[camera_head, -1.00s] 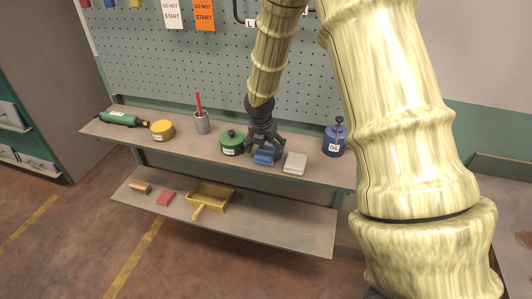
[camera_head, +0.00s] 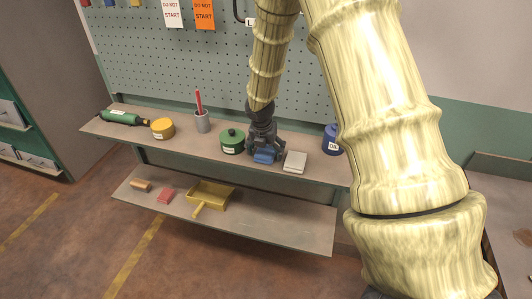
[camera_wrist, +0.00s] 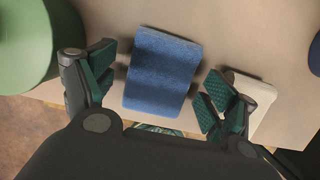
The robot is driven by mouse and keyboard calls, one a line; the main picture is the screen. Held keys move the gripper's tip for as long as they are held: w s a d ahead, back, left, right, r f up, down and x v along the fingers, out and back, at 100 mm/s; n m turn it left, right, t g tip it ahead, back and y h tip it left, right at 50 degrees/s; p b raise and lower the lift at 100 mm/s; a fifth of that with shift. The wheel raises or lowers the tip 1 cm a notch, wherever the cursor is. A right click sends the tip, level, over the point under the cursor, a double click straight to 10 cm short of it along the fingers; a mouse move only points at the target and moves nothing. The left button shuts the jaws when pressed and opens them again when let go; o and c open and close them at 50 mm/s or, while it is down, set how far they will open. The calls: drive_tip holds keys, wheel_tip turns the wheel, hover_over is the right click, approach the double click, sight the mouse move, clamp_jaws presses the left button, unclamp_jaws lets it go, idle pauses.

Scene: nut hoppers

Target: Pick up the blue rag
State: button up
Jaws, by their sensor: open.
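The blue rag (camera_head: 264,157) is a small folded block lying on the upper shelf, between a green round tin and a pale folded cloth. In the wrist view the blue rag (camera_wrist: 162,72) lies between the two fingers, with a gap on each side. My gripper (camera_head: 264,147) is open and points down over the rag. In the wrist view my gripper (camera_wrist: 158,92) has its green-padded fingertips spread on either side of the rag. The gripper hides part of the rag in the head view.
The green tin (camera_head: 231,142) stands close on the left, and the pale cloth (camera_head: 295,162) close on the right. A blue can (camera_head: 331,138) is partly behind my arm. A grey cup (camera_head: 202,122) and yellow tin (camera_head: 162,128) stand farther left. The lower shelf (camera_head: 270,225) holds a yellow dustpan (camera_head: 212,192).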

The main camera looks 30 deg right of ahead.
sight(267, 149)
drive_tip(key=shift+f, duration=0.1)
idle(0.3)
drive_tip(key=c, duration=1.1)
drive_tip(key=shift+b, duration=0.3)
wheel_tip(267, 149, up, 3)
drive_tip(key=shift+r+b, duration=0.2)
drive_tip(key=shift+b, duration=0.3)
drive_tip(key=shift+s+a+r, duration=0.1)
drive_tip(key=shift+r, duration=0.15)
drive_tip(key=s+a+r+b, duration=0.1)
drive_tip(key=s+a+b, duration=0.3)
drive_tip(key=s, duration=1)
drive_tip(key=shift+s+a+r, duration=0.2)
drive_tip(key=shift+a+r, duration=0.1)
drive_tip(key=shift+a, duration=0.9)
